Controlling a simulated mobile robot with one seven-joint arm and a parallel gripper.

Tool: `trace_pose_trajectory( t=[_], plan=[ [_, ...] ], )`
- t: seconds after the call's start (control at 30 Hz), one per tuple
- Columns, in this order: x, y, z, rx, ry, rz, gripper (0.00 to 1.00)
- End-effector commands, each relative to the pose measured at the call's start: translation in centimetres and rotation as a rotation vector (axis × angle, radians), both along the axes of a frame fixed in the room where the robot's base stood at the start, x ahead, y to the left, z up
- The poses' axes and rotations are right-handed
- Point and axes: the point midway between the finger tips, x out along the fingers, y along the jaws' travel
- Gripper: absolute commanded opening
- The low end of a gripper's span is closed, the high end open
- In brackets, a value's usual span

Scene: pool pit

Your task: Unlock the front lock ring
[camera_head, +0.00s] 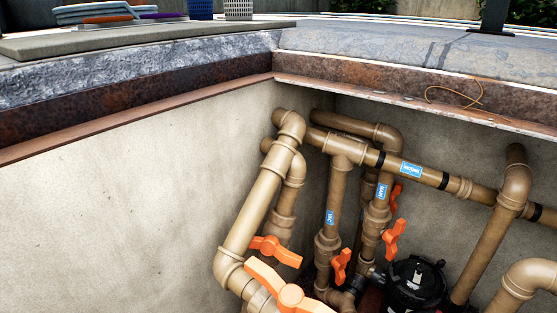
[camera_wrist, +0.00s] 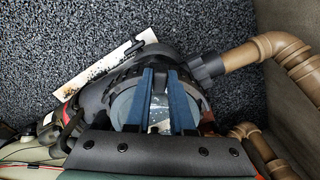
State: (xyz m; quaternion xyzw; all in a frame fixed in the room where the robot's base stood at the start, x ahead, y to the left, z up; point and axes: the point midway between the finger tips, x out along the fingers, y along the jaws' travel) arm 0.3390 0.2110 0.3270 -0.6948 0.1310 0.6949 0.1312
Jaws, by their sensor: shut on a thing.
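In the wrist view, a black lock ring (camera_wrist: 120,80) surrounds a round, clear pump lid (camera_wrist: 122,106). My gripper (camera_wrist: 162,70) reaches across the lid with its two blue fingers, the tips at the far side of the ring. The fingers are shut on part of the ring, with a gap between them through which the lid shows. The exact contact is hard to see, and the near part of the ring is hidden by my dark wrist cover. In the head view, a black pump top (camera_head: 415,283) stands among pipes at the lower right; my gripper is out of that view.
Brown pipes (camera_head: 262,205) with orange valve handles (camera_head: 288,296) crowd the pit corner. In the wrist view, a brown pipe (camera_wrist: 243,56) joins the pump at the right. A soiled white panel (camera_wrist: 105,68) lies on dark gravel (camera_wrist: 60,40). The left pit wall (camera_head: 110,220) is bare.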

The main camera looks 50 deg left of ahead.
Motion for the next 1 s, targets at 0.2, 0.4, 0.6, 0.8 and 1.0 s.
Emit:
trace_pose_trajectory(
  t=[0.2,0.4,0.6,0.8,1.0],
  plan=[
    [-0.1,-0.4,0.2,-0.002,0.002,0.030,0.00],
    [-0.4,-1.1,0.3,-0.002,0.002,0.097,0.00],
    [-0.5,-2.1,0.4,-0.002,0.002,0.192,0.00],
    [-0.7,-3.1,0.3,-0.003,0.002,0.293,0.00],
    [-0.7,-4.1,0.3,-0.002,0.002,0.394,0.00]
  ],
)
